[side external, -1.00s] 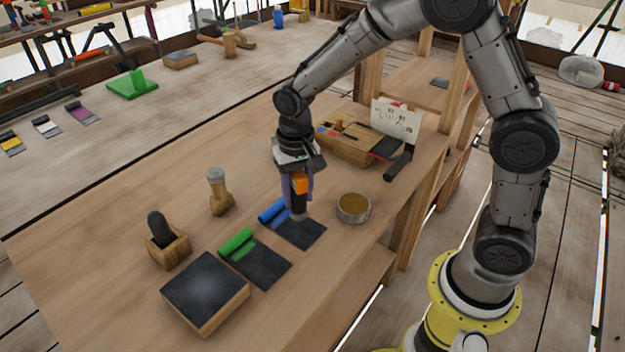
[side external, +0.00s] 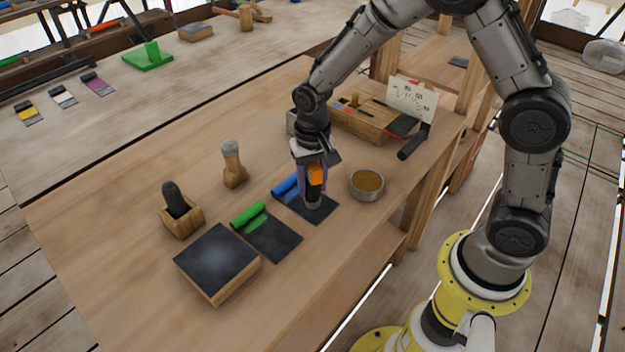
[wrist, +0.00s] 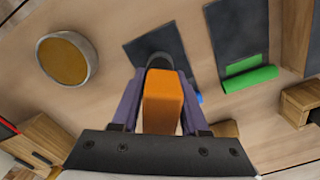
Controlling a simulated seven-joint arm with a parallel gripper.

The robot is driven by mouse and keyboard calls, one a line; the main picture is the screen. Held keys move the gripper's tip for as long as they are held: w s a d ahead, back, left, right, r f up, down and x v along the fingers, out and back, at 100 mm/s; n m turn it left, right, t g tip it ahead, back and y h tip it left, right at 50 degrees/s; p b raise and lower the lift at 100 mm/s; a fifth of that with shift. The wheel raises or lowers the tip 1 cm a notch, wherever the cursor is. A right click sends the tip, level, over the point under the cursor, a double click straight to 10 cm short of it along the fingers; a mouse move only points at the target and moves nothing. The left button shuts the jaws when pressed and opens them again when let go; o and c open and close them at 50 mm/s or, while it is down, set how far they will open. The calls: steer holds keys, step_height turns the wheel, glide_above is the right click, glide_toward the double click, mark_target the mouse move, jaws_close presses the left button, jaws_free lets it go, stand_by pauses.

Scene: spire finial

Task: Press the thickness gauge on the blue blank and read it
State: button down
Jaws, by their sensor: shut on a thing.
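My gripper (side external: 312,180) is shut on the orange-bodied thickness gauge (side external: 317,173), which points down with a dark rounded tip. In the wrist view the gauge (wrist: 163,100) sits between the purple fingers. The blue blank (side external: 325,216) is a dark sheet with a blue rolled end, lying on the bench; it also shows in the wrist view (wrist: 145,45). The gauge tip is at the sheet's surface, in front of the blue roll. I cannot tell whether it presses firmly. A white card with markings (side external: 411,100) stands behind; its reading is not legible.
A green-ended blank (side external: 275,240) lies just left of the blue one, beside a dark-topped block (side external: 217,263). A round bowl (side external: 367,185) stands close on the right. A wooden box (side external: 360,122), a brush (side external: 232,165) and a holder (side external: 181,217) stand around.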

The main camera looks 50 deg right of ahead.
steer(key=shift+c, duration=1.7)
jaws_free()
